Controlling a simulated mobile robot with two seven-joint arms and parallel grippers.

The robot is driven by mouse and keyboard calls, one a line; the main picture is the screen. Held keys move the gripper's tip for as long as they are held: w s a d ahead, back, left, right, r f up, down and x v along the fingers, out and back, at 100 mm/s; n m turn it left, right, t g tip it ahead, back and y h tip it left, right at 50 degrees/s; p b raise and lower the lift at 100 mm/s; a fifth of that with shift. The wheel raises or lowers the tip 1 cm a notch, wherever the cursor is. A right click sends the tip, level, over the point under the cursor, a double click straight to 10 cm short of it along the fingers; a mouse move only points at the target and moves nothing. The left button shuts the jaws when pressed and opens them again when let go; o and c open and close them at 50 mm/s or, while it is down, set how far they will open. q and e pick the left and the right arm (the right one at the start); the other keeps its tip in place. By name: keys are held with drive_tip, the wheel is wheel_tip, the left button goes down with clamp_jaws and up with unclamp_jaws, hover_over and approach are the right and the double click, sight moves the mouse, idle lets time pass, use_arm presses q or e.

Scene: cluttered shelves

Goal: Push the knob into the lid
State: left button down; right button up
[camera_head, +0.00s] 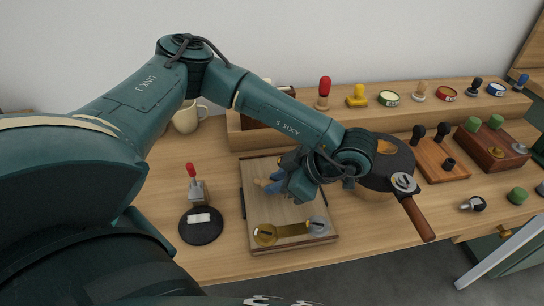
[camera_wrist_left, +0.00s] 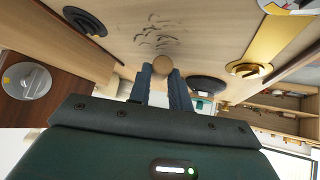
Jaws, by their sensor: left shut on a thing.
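My left gripper (camera_head: 268,184) is over the wooden board (camera_head: 292,210) in the head view. Its blue fingers are shut on a small light wooden knob (camera_wrist_left: 162,65), seen as a ball between the fingertips in the left wrist view. The gripper hides part of the knob in the head view. I cannot tell for sure which thing is the lid. A black disc (camera_head: 201,226) with a white patch lies left of the board and apart from the knob. It also appears beside the fingers in the left wrist view (camera_wrist_left: 207,84). My right gripper is not in view.
A brass plate (camera_head: 266,234) lies at the board's front edge. A dark pan (camera_head: 372,178) with a wooden handle (camera_head: 418,219) stands right of the board. A red-handled stamp (camera_head: 193,180) stands at left. Several stamps and tins line the rear shelf (camera_head: 300,112).

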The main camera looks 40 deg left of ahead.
use_arm(q)
drive_tip(key=shift+r+p, duration=1.8)
drive_tip(key=shift+r, duration=0.4)
